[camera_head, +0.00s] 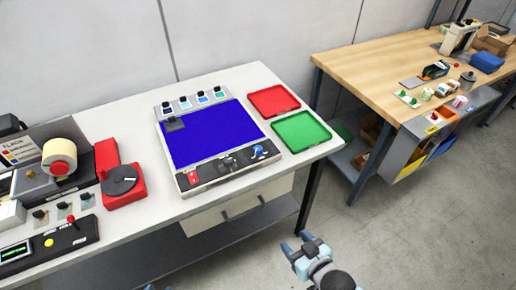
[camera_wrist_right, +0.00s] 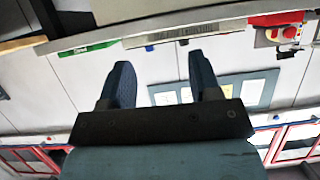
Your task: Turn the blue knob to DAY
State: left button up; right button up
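The blue knob (camera_head: 258,151) sits at the right end of the front control strip of a machine with a large blue panel (camera_head: 210,134). Its marking and exact pointing direction are too small to read. My right gripper (camera_head: 296,240) is in front of the table, below and to the right of the knob and well apart from it. In the right wrist view its two fingers (camera_wrist_right: 160,85) are spread with nothing between them. A small bluish tip at the bottom edge of the head view may be my left gripper (camera_head: 149,287); its fingers cannot be made out.
A red tray (camera_head: 273,100) and a green tray (camera_head: 301,131) lie right of the machine. A red switch (camera_head: 193,177) sits on the strip's left part. A red device with a black disc (camera_head: 119,180) stands further left. Open floor separates the wooden bench (camera_head: 385,62).

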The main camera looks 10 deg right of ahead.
jog(key=w+a+r+n+t+y+b, duration=0.4)
jog(key=w+a+r+n+y, duration=0.2)
jog(key=w+a+r+y, duration=0.5)
jog(key=w+a+r+n+g+y+b, duration=0.2)
jog(key=w+a+r+n+g+y, duration=0.3)
jog(key=a+n+g, duration=0.4)
notch_tip(320, 180, up, 2)
jog(key=n+g+h+b, duration=0.6)
jog(key=g+h+b, duration=0.3)
jog(key=h, duration=1.1)
send_over(258, 148)
jog(key=b, duration=0.1)
jog(key=t, duration=0.1)
notch_tip(258, 148, down, 13)
jog(key=shift+f, duration=0.1)
pick_arm(q)
notch_tip(258, 148, down, 14)
jog(key=w+d, duration=0.1)
